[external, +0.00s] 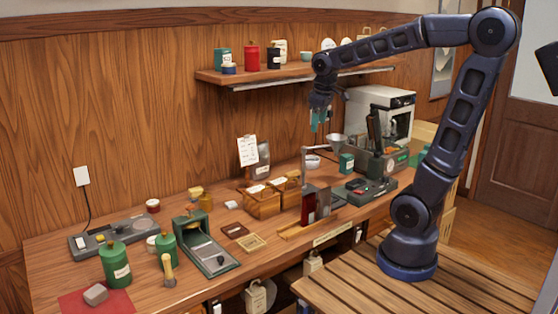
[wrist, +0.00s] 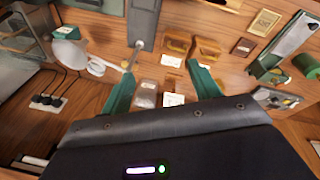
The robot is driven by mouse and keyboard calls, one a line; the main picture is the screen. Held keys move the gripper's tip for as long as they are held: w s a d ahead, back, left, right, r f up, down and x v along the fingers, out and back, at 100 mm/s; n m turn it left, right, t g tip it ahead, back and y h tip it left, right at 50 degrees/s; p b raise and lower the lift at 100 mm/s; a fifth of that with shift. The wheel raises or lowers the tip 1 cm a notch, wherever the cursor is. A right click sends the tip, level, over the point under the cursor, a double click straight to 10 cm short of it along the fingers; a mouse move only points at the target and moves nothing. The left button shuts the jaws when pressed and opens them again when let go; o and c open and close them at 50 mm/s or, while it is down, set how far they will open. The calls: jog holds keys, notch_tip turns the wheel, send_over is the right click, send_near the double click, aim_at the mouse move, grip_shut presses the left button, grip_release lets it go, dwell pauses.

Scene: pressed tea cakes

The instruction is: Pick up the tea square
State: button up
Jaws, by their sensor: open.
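A small flat dark brown square (external: 235,231) lies on the workbench, left of the wooden boxes; I take it for the tea square, though its label is not readable. It also shows at the upper right of the wrist view as a brown square (wrist: 244,47). A lighter square wooden frame (external: 250,243) lies just beside it, nearer the front edge. My gripper (external: 320,122) hangs high above the back of the bench, well to the right of the square and apart from it. In the wrist view its two green fingers (wrist: 160,70) are spread with nothing held between them.
Wooden boxes (external: 262,205) and dark red upright slabs (external: 309,207) stand right of the square. A green press (external: 205,245) stands to its left. A shelf (external: 300,75) with tins runs along the wall beside my gripper.

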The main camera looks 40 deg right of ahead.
jog(key=w+a+f+n+g, duration=0.1)
jog(key=w+a+f+n, duration=0.2)
jog(key=w+a, duration=0.5)
jog(key=n+g+h, duration=0.2)
jog(key=n+h, duration=0.2)
jog(key=n, duration=0.4)
send_over(230, 204)
jog(key=w+a, duration=0.1)
jog(key=a, duration=0.1)
notch_tip(230, 204, down, 25)
jog(key=shift+a+f, duration=0.1)
jog(key=shift+a+x, duration=0.1)
jog(key=shift+x, duration=1.2)
jog(key=shift+a+x, duration=0.15)
jog(key=shift+x, duration=1.15)
jog(key=shift+s+f, duration=0.1)
jog(key=c, duration=1.1)
